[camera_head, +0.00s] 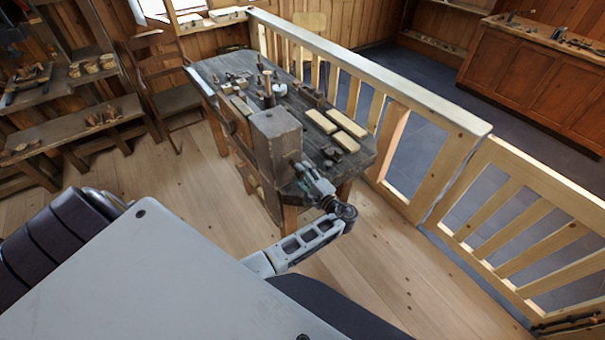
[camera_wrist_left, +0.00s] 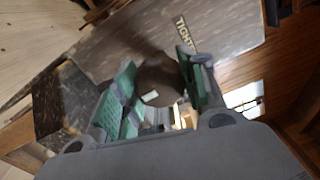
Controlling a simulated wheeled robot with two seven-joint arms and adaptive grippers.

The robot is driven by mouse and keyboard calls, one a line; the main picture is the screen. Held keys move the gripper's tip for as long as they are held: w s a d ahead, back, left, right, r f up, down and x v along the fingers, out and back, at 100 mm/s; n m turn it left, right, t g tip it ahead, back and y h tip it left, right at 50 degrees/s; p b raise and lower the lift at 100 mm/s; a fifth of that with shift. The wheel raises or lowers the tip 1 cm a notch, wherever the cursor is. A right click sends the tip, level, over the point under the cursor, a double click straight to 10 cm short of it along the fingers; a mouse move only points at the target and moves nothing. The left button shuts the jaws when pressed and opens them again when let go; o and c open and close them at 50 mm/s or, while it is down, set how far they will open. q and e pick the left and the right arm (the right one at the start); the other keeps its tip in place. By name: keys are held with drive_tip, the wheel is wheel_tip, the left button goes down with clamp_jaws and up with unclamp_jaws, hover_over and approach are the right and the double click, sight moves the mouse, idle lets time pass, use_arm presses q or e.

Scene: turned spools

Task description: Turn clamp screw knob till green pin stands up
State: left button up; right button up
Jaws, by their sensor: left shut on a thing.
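The clamp screw knob (camera_wrist_left: 160,82) is a dark brown round piece with a small pale mark, seen in the left wrist view. My left gripper (camera_wrist_left: 157,88) is shut on it, with a green pad on either side. In the head view my left gripper (camera_head: 304,170) is at the near side of a brown wooden block (camera_head: 276,138) on the workbench. There the knob is too small and covered to make out. Lettering starting "TIGHT" (camera_wrist_left: 184,27) shows on a surface beyond the knob. I cannot make out the green pin in either view. My right gripper is not in view.
A chair (camera_head: 165,85) and shelves stand at the left. Open plank floor lies in front.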

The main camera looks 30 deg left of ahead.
use_arm(q)
drive_tip(key=m, duration=0.4)
drive_tip(key=shift+s+d+f+m, duration=0.1)
drive_tip(key=shift+d+f+m, duration=0.2)
drive_tip(key=shift+m, duration=1.9)
drive_tip(key=shift+f, duration=0.1)
drive_tip(key=o, duration=1)
drive_tip(key=shift+c, duration=0.2)
drive_tip(key=shift+o, duration=0.4)
drive_tip(key=shift+r, duration=0.25)
drive_tip(key=shift+a, duration=0.1)
drive_tip(key=v, duration=1.2)
